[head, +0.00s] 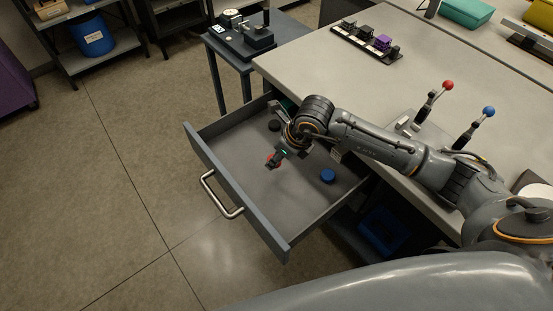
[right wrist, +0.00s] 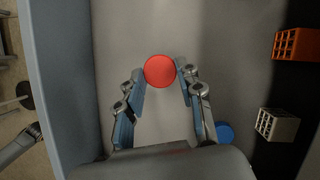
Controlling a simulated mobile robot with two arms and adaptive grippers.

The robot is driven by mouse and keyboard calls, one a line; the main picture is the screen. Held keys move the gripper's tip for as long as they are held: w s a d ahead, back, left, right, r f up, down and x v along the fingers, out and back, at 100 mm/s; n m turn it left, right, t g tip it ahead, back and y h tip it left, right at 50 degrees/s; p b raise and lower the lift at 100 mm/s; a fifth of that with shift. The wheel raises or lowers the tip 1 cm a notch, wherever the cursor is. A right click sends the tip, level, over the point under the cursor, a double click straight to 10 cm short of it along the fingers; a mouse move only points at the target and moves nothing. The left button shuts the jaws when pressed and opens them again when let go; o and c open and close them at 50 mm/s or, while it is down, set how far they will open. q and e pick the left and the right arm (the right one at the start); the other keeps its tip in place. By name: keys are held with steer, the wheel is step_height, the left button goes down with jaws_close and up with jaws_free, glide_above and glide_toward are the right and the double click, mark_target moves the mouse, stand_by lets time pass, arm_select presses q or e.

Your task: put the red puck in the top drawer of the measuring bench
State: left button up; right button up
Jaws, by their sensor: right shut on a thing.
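The top drawer (head: 225,144) of the measuring bench (head: 330,75) is pulled open. My right gripper (head: 277,157) reaches in over the drawer from the right and points down into it. It is shut on the red puck (head: 272,161). In the right wrist view the red puck (right wrist: 160,71) sits between the two fingertips, with the drawer floor (right wrist: 120,30) behind it. I cannot tell whether the puck touches the floor. My left gripper is not in view.
A blue puck (head: 328,176) and a dark puck (head: 274,125) lie in the drawer. The right wrist view shows an orange lattice block (right wrist: 297,44) and a pale one (right wrist: 277,124) at the shadowed right side. The drawer handle (head: 222,195) faces open floor.

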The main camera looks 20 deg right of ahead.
steer(key=shift+w+f, duration=0.45)
steer(key=f+p, duration=0.1)
steer(key=f, duration=0.2)
steer(key=shift+w, duration=0.2)
steer(key=shift+f, duration=0.25)
steer(key=o, duration=0.5)
steer(key=shift+f, duration=0.15)
steer(key=o, duration=0.5)
